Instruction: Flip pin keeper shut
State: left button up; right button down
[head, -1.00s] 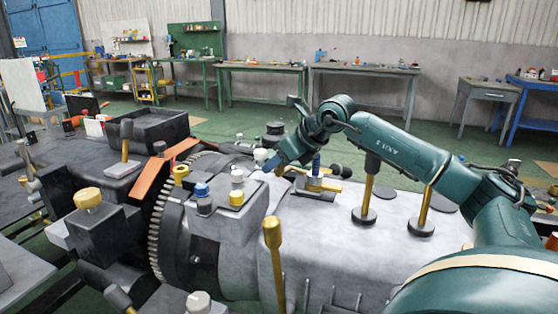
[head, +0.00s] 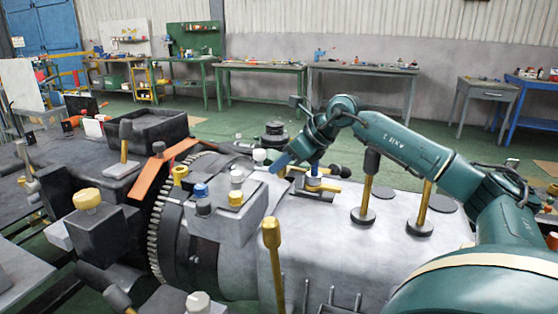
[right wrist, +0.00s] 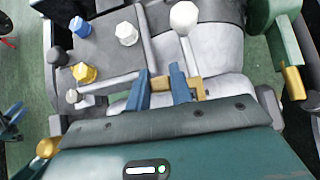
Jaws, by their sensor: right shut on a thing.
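The pin keeper seems to be the small gold piece (head: 322,187) on top of the grey housing, beside a dark blue part; its exact shape is hard to make out. In the right wrist view a gold bar (right wrist: 160,83) lies between my blue fingertips and shows again just right of them. My right gripper (head: 297,166) reaches down over this spot from the right, and in the wrist view its fingers (right wrist: 163,88) are shut on the gold piece. The gripper's own body hides the lower part of the grip. My left gripper is not in view.
A white ball knob (head: 259,155) stands close left of the gripper. Blue, white and gold caps (head: 236,198) sit on the block further left, by the toothed ring (head: 160,222). Two gold posts (head: 367,190) rise right of the gripper, and a gold-topped lever (head: 271,232) stands in front.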

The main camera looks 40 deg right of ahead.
jog(key=shift+s+d+n+y, duration=0.1)
jog(key=shift+n+y, duration=0.2)
jog(key=shift+n, duration=0.1)
jog(key=c, duration=1.2)
grip_release()
jog(key=shift+c, duration=0.2)
jog(key=shift+s, duration=0.1)
jog(key=b+v, duration=0.2)
jog(key=v, duration=1.1)
jog(key=shift+r, duration=0.15)
